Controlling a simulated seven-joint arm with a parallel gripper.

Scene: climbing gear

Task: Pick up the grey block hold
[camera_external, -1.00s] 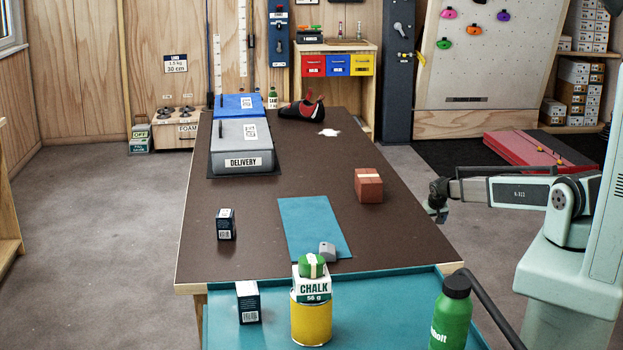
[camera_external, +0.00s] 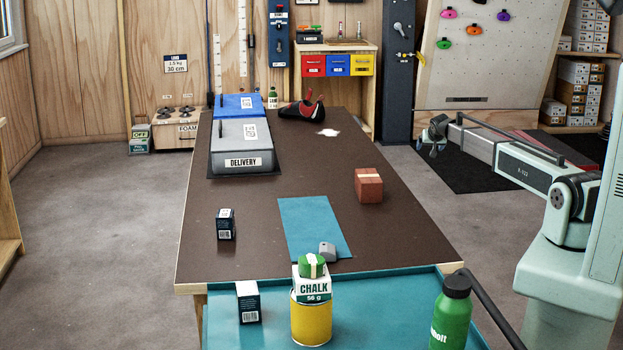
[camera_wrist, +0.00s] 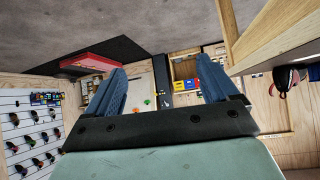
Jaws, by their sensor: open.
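The grey block hold (camera_external: 327,250) is a small grey piece near the front edge of the brown table. It rests at the near right corner of a flat blue-green mat (camera_external: 311,222). The green-and-white chalk item in front stands close to it in the picture. My gripper (camera_external: 433,135) is raised to the right of the table, far from the hold. In the wrist view my gripper (camera_wrist: 160,85) has its two blue fingers wide apart with nothing between them. The hold is not in the wrist view.
A red-brown block (camera_external: 369,187) and a small dark box (camera_external: 226,224) stand on the table (camera_external: 300,165). Grey (camera_external: 241,150) and blue (camera_external: 240,103) cases lie at the far left. A yellow can (camera_external: 311,322) and a green bottle (camera_external: 451,318) stand in front.

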